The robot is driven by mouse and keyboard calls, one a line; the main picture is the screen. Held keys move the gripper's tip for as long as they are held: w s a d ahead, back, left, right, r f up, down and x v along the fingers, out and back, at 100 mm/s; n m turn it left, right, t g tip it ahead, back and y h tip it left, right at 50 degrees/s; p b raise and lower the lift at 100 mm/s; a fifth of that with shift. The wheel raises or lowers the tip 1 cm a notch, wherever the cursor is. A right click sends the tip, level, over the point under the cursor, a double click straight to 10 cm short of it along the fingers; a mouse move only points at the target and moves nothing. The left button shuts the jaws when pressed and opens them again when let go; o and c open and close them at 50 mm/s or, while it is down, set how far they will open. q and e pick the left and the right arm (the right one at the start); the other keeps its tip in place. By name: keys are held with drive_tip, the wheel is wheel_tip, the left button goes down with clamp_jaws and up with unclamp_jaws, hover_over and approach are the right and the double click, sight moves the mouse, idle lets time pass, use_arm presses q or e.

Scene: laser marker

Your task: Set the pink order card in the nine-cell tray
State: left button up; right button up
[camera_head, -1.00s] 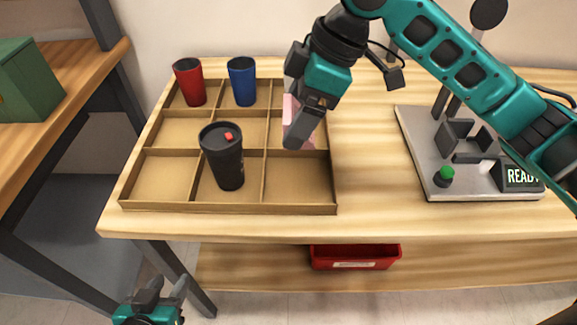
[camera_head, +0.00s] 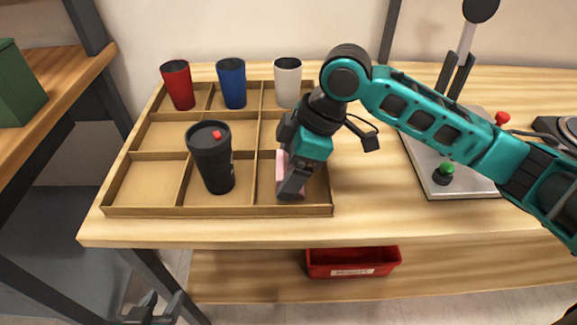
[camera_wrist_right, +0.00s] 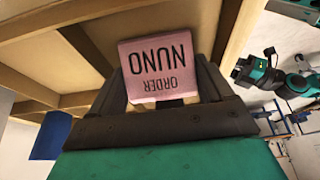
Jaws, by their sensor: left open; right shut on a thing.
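The pink order card (camera_head: 281,172) is in my right gripper (camera_head: 291,190), which is shut on it, at the front right cell of the nine-cell tray (camera_head: 220,211). The gripper hides much of the card in the head view. I cannot tell whether the card touches the tray floor. My left gripper (camera_head: 158,301) is open and empty, low in front of the table.
A red cup (camera_head: 178,86), a blue cup (camera_head: 232,84) and a white cup (camera_head: 288,82) fill the tray's back row. A black lidded tumbler (camera_head: 212,160) stands in the front middle cell. The marker machine (camera_head: 425,165) is at right. A red bin (camera_head: 352,262) sits below.

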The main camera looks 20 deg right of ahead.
drive_tip(key=o, duration=0.9)
drive_tip(key=shift+o, duration=0.2)
drive_tip(key=p+v, duration=0.3)
drive_tip(key=v, duration=0.9)
drive_tip(key=shift+s, duration=0.1)
